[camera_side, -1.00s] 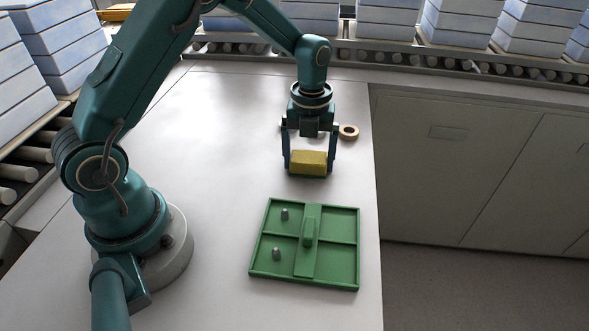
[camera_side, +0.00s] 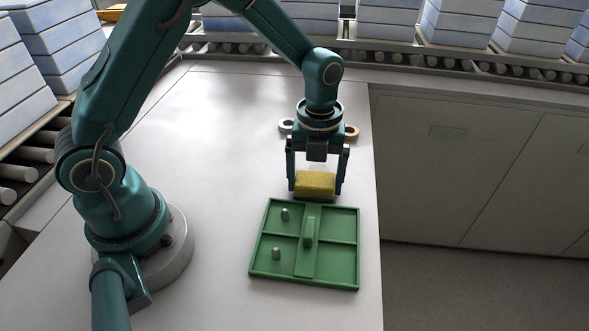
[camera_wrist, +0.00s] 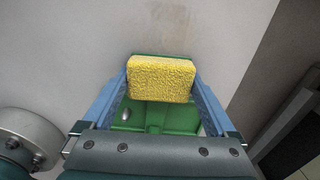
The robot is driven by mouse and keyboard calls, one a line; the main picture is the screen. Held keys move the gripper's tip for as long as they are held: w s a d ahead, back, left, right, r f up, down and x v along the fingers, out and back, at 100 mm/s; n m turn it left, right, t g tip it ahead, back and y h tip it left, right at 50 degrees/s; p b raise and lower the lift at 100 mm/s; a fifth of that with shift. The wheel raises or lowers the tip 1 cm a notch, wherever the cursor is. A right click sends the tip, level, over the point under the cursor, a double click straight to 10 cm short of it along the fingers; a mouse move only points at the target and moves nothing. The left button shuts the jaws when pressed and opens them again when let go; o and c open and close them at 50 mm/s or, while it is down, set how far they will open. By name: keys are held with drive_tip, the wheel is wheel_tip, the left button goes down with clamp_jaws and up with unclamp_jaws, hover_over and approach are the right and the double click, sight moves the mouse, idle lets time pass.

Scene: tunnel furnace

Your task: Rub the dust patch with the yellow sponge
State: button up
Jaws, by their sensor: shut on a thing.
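My gripper (camera_side: 316,187) is shut on the yellow sponge (camera_side: 315,184), with one finger on each end. In the side view the sponge shows at the back edge of the green tray, apparently above the table; the exact gap is unclear. In the wrist view the sponge (camera_wrist: 160,78) sits between the blue fingers and covers part of the tray. A faint brownish smudge, likely the dust patch (camera_wrist: 166,18), lies on the pale table at the top of the wrist view, beyond the sponge. I cannot make it out in the side view.
The divided green tray (camera_side: 347,264) holds two grey pegs and a raised green handle. A grey ring (camera_side: 286,126) and a tan ring (camera_side: 351,132) lie behind my gripper. The table's right edge is close; its left middle is clear. Roller conveyors with stacked boxes (camera_side: 388,18) line the back.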

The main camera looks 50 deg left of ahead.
sight(318, 165)
drive_tip(key=shift+w+a+f, duration=0.1)
drive_tip(key=shift+w+a, duration=0.25)
drive_tip(key=shift+a, duration=0.05)
drive_tip(key=shift+w+a, duration=3.45)
drive_tip(key=shift+w+d, duration=0.15)
drive_tip(key=shift+w, duration=0.05)
drive_tip(key=shift+w+d, duration=0.4)
drive_tip(key=shift+s+d, duration=0.1)
drive_tip(key=shift+d, duration=0.15)
drive_tip(key=shift+s+d, duration=3.8)
drive_tip(key=shift+s, duration=0.05)
drive_tip(key=shift+r, duration=4.1)
